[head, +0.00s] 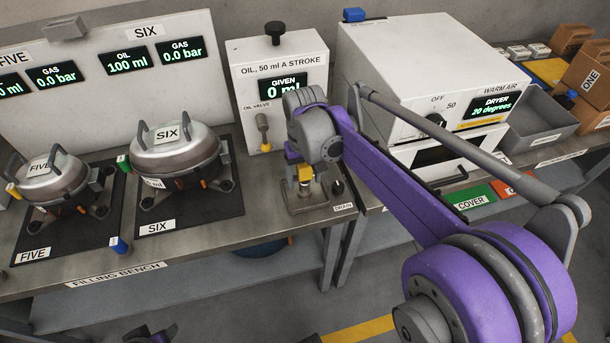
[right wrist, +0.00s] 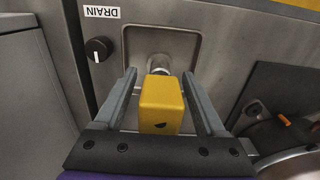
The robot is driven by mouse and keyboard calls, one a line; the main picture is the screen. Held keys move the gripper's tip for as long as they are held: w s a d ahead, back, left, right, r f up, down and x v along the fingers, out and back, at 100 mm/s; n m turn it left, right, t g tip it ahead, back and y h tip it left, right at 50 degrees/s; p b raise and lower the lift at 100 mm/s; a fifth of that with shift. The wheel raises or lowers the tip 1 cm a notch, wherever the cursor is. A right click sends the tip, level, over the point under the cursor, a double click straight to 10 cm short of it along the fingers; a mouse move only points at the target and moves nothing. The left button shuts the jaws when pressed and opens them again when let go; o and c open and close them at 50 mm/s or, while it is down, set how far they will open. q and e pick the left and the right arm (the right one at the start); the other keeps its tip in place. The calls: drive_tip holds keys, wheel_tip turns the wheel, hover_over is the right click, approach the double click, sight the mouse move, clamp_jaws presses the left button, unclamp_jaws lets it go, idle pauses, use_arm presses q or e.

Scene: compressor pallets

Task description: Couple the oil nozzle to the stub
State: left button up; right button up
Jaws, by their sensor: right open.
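The oil nozzle shows as a yellow block (right wrist: 161,105) in the right wrist view, standing over a grey round fitting in the shallow drain recess. It also shows in the head view (head: 305,173), below the oil unit. My right gripper (right wrist: 159,80) is open, with one finger on each side of the yellow block and gaps visible between. In the head view my right gripper (head: 304,160) is partly hidden by its own wrist. Compressor SIX (head: 175,150) and compressor FIVE (head: 52,182) carry small coloured ends; I cannot tell which is the stub.
The oil unit (head: 278,65) reads GIVEN 0 ml and has an oil valve lever (head: 263,128). The drain knob (right wrist: 98,49) is close beside my right gripper. The dryer (head: 425,75) stands to the right, partly behind my right arm. Bare bench lies between SIX and the drain.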

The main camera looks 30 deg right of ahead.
clamp_jaws()
idle(0.3)
drive_tip(key=shift+r, duration=0.15)
drive_tip(key=shift+r+p, duration=2.1)
drive_tip(key=shift+r, duration=0.75)
